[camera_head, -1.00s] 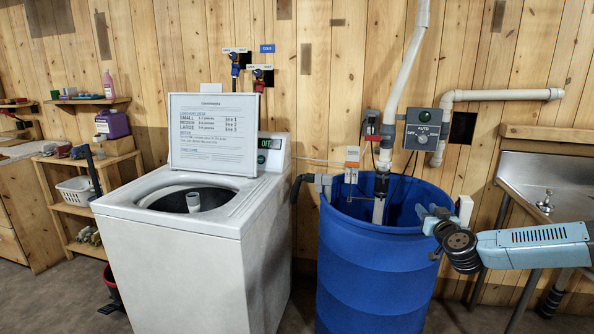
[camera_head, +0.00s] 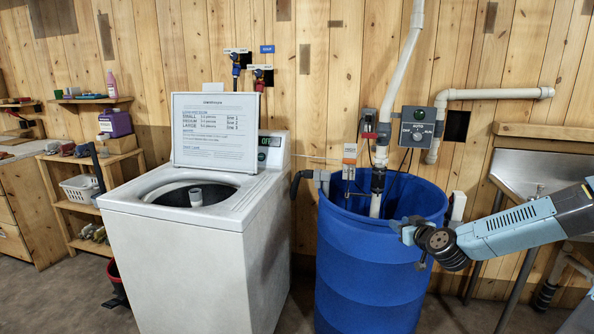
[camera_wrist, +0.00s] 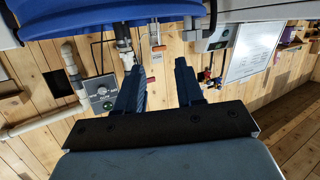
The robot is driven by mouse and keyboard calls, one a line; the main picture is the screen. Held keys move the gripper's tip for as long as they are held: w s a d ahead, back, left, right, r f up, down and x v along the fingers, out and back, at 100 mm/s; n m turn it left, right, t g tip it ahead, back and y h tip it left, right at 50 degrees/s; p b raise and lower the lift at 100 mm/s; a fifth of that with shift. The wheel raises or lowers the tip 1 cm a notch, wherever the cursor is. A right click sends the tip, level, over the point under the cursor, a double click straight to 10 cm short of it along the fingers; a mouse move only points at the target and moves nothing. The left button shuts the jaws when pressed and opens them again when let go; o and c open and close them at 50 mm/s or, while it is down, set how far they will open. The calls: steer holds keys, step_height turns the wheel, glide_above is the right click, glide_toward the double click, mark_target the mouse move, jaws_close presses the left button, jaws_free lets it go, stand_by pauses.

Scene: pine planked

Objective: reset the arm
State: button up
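My gripper (camera_head: 408,236) is at the end of my light-blue arm, by the right rim of the blue barrel (camera_head: 370,270). I cannot tell from the head view whether it touches the rim. In the wrist view my gripper (camera_wrist: 160,82) has its two dark fingers well apart, with nothing held between them. The wrist picture is upside down, with the barrel (camera_wrist: 80,14) at the top edge.
A white top-loading washer (camera_head: 195,270) stands left of the barrel, lid up. A white pipe (camera_head: 397,80) drops into the barrel. A grey control box (camera_head: 417,127) is on the plank wall. A metal sink (camera_head: 535,175) stands behind my arm at right.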

steer(key=s+a+f+n+g+h, duration=0.1)
steer(key=s+a+f+n+g, duration=0.2)
steer(key=s+a+g, duration=0.4)
steer(key=s+a+r+m+g+h, duration=0.1)
steer(key=s+r+m, duration=0.2)
steer(key=s+r, duration=0.9)
steer(key=s+a+r+m+g+h, duration=0.1)
steer(key=s+r+m, duration=0.2)
steer(key=s+r, duration=0.9)
steer(key=s, duration=0.5)
steer(key=shift+a+r, duration=0.15)
steer(key=shift+r, duration=0.15)
